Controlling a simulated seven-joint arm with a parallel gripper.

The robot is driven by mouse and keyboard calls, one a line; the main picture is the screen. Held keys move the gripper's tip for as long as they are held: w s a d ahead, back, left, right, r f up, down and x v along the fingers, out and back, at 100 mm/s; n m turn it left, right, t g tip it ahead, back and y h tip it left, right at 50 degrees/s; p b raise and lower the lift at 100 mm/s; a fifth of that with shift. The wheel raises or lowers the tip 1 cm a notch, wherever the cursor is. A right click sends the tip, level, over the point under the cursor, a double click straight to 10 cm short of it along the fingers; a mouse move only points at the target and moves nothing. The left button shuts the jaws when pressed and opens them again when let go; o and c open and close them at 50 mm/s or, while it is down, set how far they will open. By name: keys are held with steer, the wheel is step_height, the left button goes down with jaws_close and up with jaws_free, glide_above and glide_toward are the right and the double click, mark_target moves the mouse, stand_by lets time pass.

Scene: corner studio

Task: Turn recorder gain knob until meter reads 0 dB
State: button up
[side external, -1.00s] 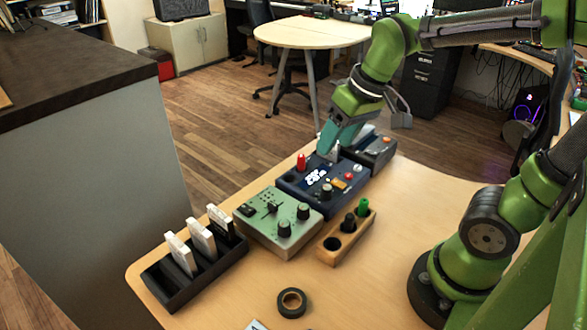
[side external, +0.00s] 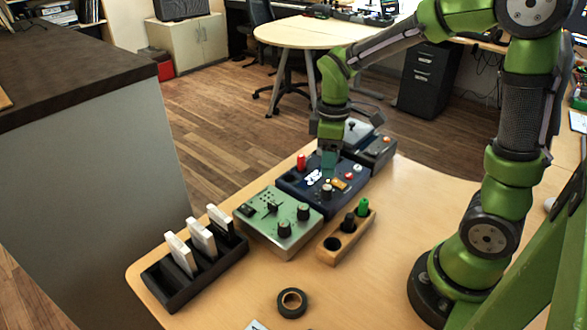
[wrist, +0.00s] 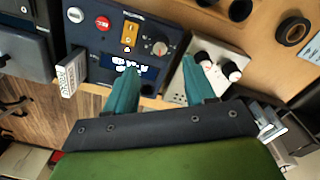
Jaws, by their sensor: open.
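The dark blue recorder (side external: 292,185) lies on the table with a lit white display (side external: 313,179), which also shows in the wrist view (wrist: 133,65). Its reading is too small to make out. A knob (side external: 326,191) sits at its near edge; in the wrist view the knob (wrist: 159,48) is round with a reddish centre, though I cannot read a gain label. My gripper (side external: 328,168) points down over the recorder's far part, behind the display. In the wrist view my gripper (wrist: 158,70) is open, its teal fingers apart with nothing between them, short of the knob.
A pale green box with knobs (side external: 278,222) stands beside the recorder, and a darker unit (side external: 377,150) stands behind. A wooden peg block (side external: 328,253), black slotted rack (side external: 172,292) and tape roll (side external: 292,303) are nearer.

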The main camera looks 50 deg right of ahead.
mark_target(327, 187)
step_height(327, 187, down, 8)
steer(key=shift+d+r, duration=0.1)
steer(key=shift+c, duration=0.3)
jaws_close()
